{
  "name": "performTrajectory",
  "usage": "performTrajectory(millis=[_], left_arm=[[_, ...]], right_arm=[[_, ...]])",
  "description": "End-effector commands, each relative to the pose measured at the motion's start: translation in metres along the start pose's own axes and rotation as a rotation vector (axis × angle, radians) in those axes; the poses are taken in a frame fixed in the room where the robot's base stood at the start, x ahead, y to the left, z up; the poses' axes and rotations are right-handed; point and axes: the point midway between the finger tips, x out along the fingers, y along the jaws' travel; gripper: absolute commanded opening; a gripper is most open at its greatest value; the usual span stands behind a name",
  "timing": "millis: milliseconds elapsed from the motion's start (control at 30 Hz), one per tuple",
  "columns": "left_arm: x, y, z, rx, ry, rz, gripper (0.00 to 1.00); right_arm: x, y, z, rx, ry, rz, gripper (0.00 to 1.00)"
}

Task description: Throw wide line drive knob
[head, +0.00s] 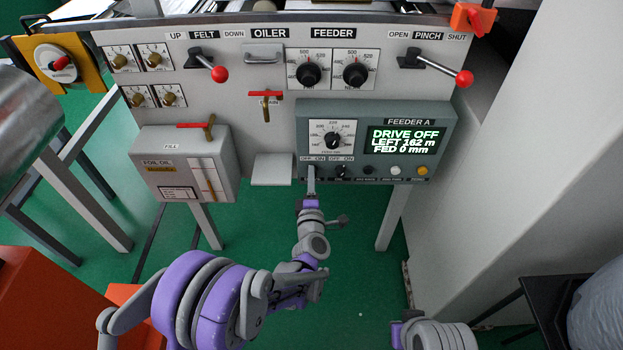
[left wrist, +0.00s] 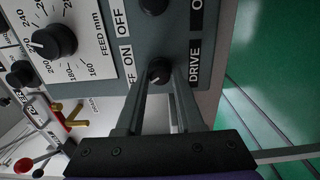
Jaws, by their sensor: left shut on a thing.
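The drive knob (left wrist: 160,70) is a small black knob on the grey-green FEEDER A panel (head: 445,140). An OFF/ON label and the word DRIVE lie on either side of it in the left wrist view. My left gripper (head: 311,172) reaches up to the panel's lower left and hides this knob in the head view. In the left wrist view its fingers (left wrist: 160,82) are shut on the knob, one on each side. The display (head: 403,140) reads DRIVE OFF, LEFT 162 m, FED 0 mm. My right gripper does not show.
A similar OFF/ON knob (head: 340,171) sits just right of the drive knob. The feed dial (head: 333,140) is above. A white button (head: 395,171) and yellow button (head: 422,171) are farther right. Red-knobbed levers (head: 219,74) and (head: 463,78) stick out above.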

Motion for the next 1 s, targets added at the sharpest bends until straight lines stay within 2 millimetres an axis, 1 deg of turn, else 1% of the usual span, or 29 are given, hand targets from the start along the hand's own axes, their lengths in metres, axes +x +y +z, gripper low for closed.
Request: performTrajectory(millis=[367, 400, 533, 867, 967, 1000], left_arm=[[0.000, 0.000, 0.000, -0.006, -0.001, -0.001, 0.00], [0.000, 0.000, 0.000, -0.006, -0.001, -0.001, 0.42], [0.000, 0.000, 0.000, -0.005, -0.001, -0.001, 0.65], [-0.002, 0.000, 0.000, -0.004, 0.000, 0.000, 0.65], [-0.011, 0.001, 0.000, -0.005, 0.000, 0.000, 0.65], [-0.017, 0.001, 0.000, -0.006, 0.000, 0.000, 0.65]], right_arm=[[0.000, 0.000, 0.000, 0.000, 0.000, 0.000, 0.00], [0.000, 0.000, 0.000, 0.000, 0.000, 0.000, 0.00], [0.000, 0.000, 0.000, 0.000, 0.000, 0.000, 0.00], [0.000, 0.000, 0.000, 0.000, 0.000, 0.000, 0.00], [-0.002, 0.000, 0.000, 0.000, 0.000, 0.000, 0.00], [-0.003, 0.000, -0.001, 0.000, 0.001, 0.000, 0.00]])
